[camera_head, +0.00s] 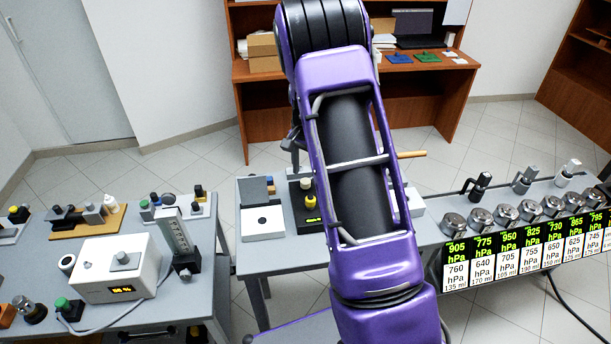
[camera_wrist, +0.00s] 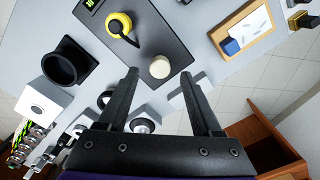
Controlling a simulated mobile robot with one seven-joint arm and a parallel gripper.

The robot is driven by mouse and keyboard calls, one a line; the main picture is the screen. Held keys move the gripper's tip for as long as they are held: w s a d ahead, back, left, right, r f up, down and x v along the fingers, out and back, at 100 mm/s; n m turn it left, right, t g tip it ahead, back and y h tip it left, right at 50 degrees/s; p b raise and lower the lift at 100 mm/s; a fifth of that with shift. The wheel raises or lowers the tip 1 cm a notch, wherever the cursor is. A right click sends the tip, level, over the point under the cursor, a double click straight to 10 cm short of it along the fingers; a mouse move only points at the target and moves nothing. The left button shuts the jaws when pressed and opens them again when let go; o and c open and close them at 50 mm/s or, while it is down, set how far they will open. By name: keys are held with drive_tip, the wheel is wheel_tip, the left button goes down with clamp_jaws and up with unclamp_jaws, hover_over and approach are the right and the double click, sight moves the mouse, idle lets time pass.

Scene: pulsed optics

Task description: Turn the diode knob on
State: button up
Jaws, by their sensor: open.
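A dark panel (camera_wrist: 150,45) fills the top middle of the wrist view, with a cream round knob (camera_wrist: 160,67), a yellow-and-black knob (camera_wrist: 119,25) and a green display (camera_wrist: 90,4). No label shows which knob is the diode's. My gripper (camera_wrist: 159,77) is open and empty. Its two black fingers point towards the panel, with the cream knob between and just beyond their tips in the picture; contact cannot be told. In the head view the panel (camera_head: 297,212) stands on the middle table, with the cream knob (camera_head: 305,184) behind the yellow one (camera_head: 311,203). My arm partly hides this area.
A grey box with a white front (camera_head: 262,222) stands left of the panel. A black ring-shaped part (camera_wrist: 66,62) and a wooden tray (camera_wrist: 243,28) show in the wrist view. Several gauges with metal knobs (camera_head: 454,223) line the right table. A white instrument (camera_head: 115,268) stands at left.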

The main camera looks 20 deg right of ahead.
sight(305, 181)
wheel_tip(305, 181, up, 15)
drive_tip(key=p, duration=0.1)
drive_tip(key=shift+f, duration=0.15)
idle(0.3)
